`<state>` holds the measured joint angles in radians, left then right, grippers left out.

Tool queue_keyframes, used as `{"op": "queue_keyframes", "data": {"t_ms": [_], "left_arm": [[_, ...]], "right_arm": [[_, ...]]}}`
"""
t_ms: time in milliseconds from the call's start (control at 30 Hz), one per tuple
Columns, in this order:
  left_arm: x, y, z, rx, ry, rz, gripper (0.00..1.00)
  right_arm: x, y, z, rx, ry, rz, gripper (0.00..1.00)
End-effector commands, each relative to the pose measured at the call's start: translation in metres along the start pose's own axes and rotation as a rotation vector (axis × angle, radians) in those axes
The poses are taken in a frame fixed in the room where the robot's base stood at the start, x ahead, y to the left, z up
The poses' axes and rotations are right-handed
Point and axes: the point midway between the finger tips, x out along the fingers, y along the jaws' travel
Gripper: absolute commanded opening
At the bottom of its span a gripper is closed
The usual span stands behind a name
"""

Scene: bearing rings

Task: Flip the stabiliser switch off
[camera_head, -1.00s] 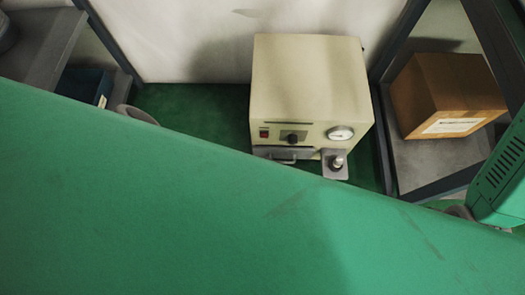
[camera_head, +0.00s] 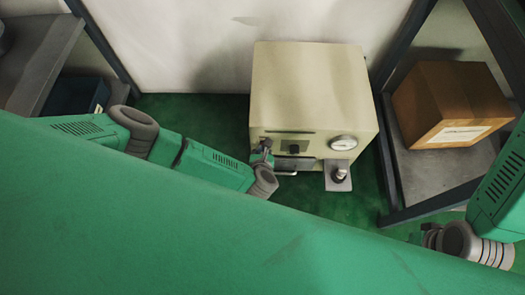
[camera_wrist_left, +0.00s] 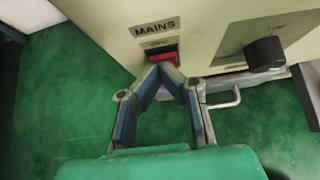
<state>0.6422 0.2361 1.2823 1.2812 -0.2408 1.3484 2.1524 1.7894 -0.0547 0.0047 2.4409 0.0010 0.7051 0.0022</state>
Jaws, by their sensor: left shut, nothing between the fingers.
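The stabiliser is a cream metal box (camera_head: 312,88) against the wall. Its red rocker switch (camera_wrist_left: 163,58) sits under a MAINS label (camera_wrist_left: 157,28) in the left wrist view. My left gripper (camera_wrist_left: 165,70) is shut and empty, with its fingertips at the lower edge of the switch; I cannot tell whether they touch it. In the head view my left gripper (camera_head: 264,150) is in front of the box's left front and hides the switch. My right arm's wrist shows at the lower right; its gripper (camera_head: 431,236) is small and partly hidden.
The box front also bears a black knob (camera_wrist_left: 265,54), a round gauge (camera_head: 343,143), a drawer handle (camera_wrist_left: 224,99) and a grey bracket (camera_head: 338,177) with a post. A cardboard box (camera_head: 445,100) sits on the right shelf. Green floor (camera_head: 195,115) is clear to the left.

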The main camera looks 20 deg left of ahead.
Motion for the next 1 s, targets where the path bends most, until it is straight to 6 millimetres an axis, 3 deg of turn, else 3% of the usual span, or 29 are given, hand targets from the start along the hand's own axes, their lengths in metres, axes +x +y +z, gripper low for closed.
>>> {"op": "queue_keyframes", "data": {"t_ms": [167, 1000], "left_arm": [[0.006, 0.000, 0.007, 0.001, -0.002, -0.001, 0.00], [-0.006, 0.000, 0.018, 0.000, 0.001, 0.000, 0.00]], "right_arm": [[0.004, 0.000, 0.000, 0.000, 0.000, 0.000, 0.40], [-0.010, 0.000, -0.001, 0.000, 0.000, 0.000, 0.40]]}}
